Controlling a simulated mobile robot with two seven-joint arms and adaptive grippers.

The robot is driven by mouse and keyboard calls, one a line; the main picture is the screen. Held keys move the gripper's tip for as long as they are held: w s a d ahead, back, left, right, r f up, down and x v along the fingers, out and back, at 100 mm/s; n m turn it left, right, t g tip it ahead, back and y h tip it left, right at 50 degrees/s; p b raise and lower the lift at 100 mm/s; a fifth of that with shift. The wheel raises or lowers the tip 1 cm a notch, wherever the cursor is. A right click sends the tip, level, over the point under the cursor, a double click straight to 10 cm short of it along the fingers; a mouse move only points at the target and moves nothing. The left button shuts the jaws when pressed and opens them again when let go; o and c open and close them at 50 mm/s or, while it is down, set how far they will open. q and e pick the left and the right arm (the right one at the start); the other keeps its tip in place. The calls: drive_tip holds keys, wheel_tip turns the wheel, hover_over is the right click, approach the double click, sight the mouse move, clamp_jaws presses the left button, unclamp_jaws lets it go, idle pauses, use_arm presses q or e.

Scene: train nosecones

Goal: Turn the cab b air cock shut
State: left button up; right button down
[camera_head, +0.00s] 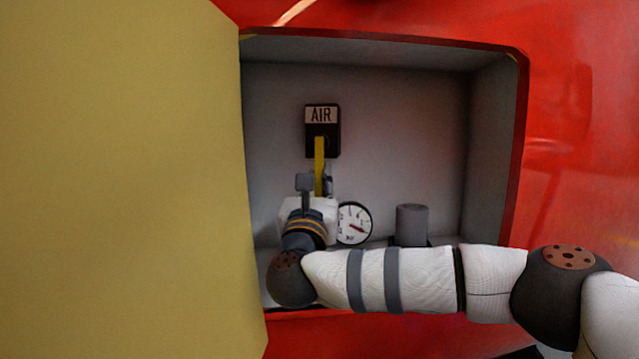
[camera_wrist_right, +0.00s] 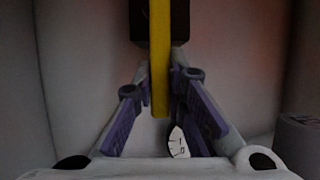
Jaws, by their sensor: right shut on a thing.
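The air cock (camera_head: 330,145) is a black block with a white "AIR" label, on the back wall of an open recess in the head view. Its yellow handle (camera_head: 319,158) hangs straight down from the block. In the right wrist view the handle (camera_wrist_right: 159,50) runs down the middle between the purple-padded fingers. My right gripper (camera_head: 324,188) is shut on the handle's lower part; my wrist partly hides the fingers in the head view. The fingers also show in the right wrist view (camera_wrist_right: 160,98). My left gripper is in no view.
A round white gauge (camera_head: 354,222) sits right of my wrist. A grey cylinder (camera_head: 411,224) stands farther right on the recess floor. A large yellow panel (camera_head: 120,180) fills the left, and the red body (camera_head: 580,130) surrounds the recess. The recess's upper right is free.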

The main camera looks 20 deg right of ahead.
drive_tip(key=shift+r, duration=0.2)
drive_tip(key=c, duration=1.6)
unclamp_jaws()
drive_tip(key=shift+f, duration=0.15)
drive_tip(key=v, duration=1.2)
drive_tip(key=shift+a+f, duration=0.1)
